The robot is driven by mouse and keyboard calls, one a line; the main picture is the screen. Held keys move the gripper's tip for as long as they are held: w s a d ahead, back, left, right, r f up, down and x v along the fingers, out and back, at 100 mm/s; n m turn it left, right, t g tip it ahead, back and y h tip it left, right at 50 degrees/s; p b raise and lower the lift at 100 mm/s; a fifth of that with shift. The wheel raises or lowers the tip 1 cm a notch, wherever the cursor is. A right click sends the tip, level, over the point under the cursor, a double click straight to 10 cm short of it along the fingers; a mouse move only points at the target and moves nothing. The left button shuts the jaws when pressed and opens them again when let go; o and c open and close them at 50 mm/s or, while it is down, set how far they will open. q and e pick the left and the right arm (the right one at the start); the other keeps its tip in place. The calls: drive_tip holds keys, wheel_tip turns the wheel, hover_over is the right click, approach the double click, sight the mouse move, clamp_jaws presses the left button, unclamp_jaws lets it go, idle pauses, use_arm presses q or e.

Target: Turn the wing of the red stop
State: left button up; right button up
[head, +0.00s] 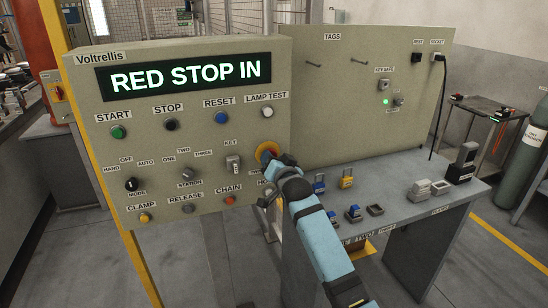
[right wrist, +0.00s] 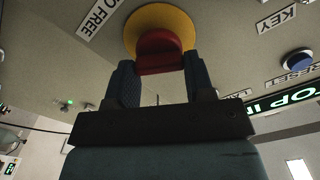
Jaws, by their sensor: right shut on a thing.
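The red stop (head: 267,151) sits on a yellow ring at the right of the beige control panel, mostly hidden behind my right gripper (head: 274,162) in the head view. In the right wrist view its red wing (right wrist: 159,54) stands out from the yellow ring (right wrist: 161,17). The two dark fingers of my right gripper (right wrist: 161,80) are on either side of the wing, shut on it. My left gripper is not in view.
Buttons and knobs surround the stop, including a key switch (head: 232,163) to its left and a chain button (head: 230,200) below. A grey bench (head: 400,218) with several padlocks and small blocks stands to the right. A tags board (head: 350,90) rises behind it.

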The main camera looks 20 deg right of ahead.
drive_tip(key=shift+m, duration=0.6)
drive_tip(key=shift+p, duration=0.3)
drive_tip(key=o, duration=0.9)
drive_tip(key=s, duration=1.3)
drive_tip(key=shift+s+d, duration=0.25)
drive_tip(key=shift+s, duration=0.15)
